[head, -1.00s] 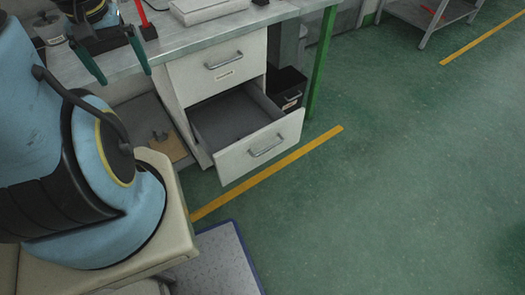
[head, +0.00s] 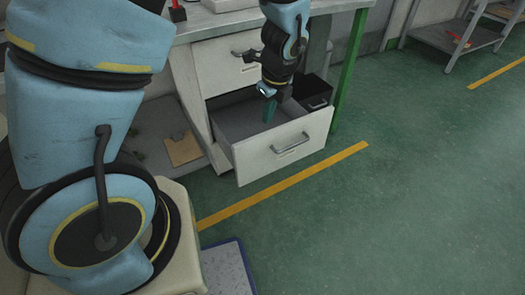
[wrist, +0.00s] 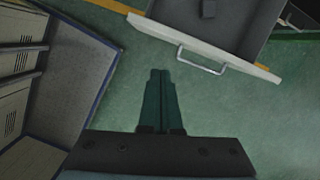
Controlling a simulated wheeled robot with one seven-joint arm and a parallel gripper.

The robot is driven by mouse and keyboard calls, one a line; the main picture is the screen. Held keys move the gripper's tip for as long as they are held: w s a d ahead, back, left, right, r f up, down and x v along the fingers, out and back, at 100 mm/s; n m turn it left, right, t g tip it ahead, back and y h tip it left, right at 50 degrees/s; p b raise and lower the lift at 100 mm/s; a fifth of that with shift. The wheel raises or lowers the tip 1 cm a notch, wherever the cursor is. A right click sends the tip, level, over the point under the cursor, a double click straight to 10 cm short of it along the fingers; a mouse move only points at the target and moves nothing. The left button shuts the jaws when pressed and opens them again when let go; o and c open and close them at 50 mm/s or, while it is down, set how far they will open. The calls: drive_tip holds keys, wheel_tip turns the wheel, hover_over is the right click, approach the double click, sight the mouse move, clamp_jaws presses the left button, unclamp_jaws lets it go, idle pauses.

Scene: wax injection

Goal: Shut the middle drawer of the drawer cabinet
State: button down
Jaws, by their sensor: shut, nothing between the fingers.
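The middle drawer (head: 285,145) of the white drawer cabinet (head: 188,85) is pulled well out, and its grey inside shows. Its front has a metal bar handle (head: 291,144). In the wrist view the drawer front (wrist: 245,65) and handle (wrist: 203,62) lie above and right of my fingers. My gripper (head: 269,110) has green fingers and hangs down across the view of the drawer's inside in the head view. In the wrist view my gripper (wrist: 160,72) is shut and empty, with floor behind its fingertips. I cannot tell its exact height over the drawer.
The drawer above (head: 225,70) is shut, partly hidden by my arm. A black bin (head: 313,92) stands right of the cabinet, by a green table leg (head: 348,72). The workbench (head: 195,28) is above. A yellow line (head: 285,185) crosses the floor; the floor in front is clear.

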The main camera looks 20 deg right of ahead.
sight(266, 136)
drive_tip(key=w+f+m, duration=0.1)
drive_tip(key=f, duration=0.3)
drive_tip(key=w+f+m+b, duration=0.1)
drive_tip(key=f, duration=0.3)
drive_tip(key=w+d+f+m, duration=0.1)
drive_tip(key=f, duration=0.3)
drive_tip(key=shift+w+d+f+b, duration=0.1)
drive_tip(key=shift+w+f+b, duration=0.1)
drive_tip(key=shift+b, duration=0.15)
drive_tip(key=shift+w, duration=0.55)
drive_tip(key=w+a+p, duration=0.2)
drive_tip(key=w, duration=0.7)
drive_tip(key=w+a+p, duration=0.1)
drive_tip(key=w+p, duration=0.1)
drive_tip(key=w, duration=0.7)
drive_tip(key=shift+a+p, duration=0.4)
drive_tip(key=shift+w, duration=0.1)
